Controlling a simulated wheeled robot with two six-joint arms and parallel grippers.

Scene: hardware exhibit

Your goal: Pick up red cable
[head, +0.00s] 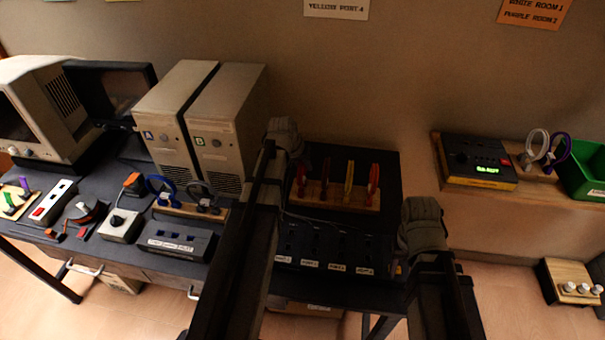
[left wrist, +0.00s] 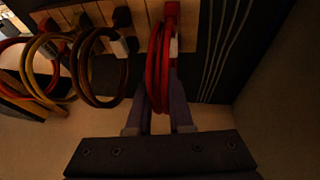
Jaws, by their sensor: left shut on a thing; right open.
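A wooden rack (head: 336,196) on the dark table holds a row of cables: a red cable at its left end (head: 301,182), a dark one (head: 325,180), a yellow one (head: 349,182) and another red one at its right end (head: 373,186). In the left wrist view, my left gripper (left wrist: 161,103) is shut on a looped red cable (left wrist: 156,60), whose red plug is at the rack's edge. Its fingers are hidden in the head view, where the end of my left arm stands at the rack's left. My right gripper (head: 424,228) is right of the rack, open, fingers hidden.
A black port panel (head: 335,250) with labels lies in front of the rack. Two beige computer towers (head: 222,125) stand to the left. A shelf at right holds a black box with a green display (head: 478,160) and a green bin (head: 588,170).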

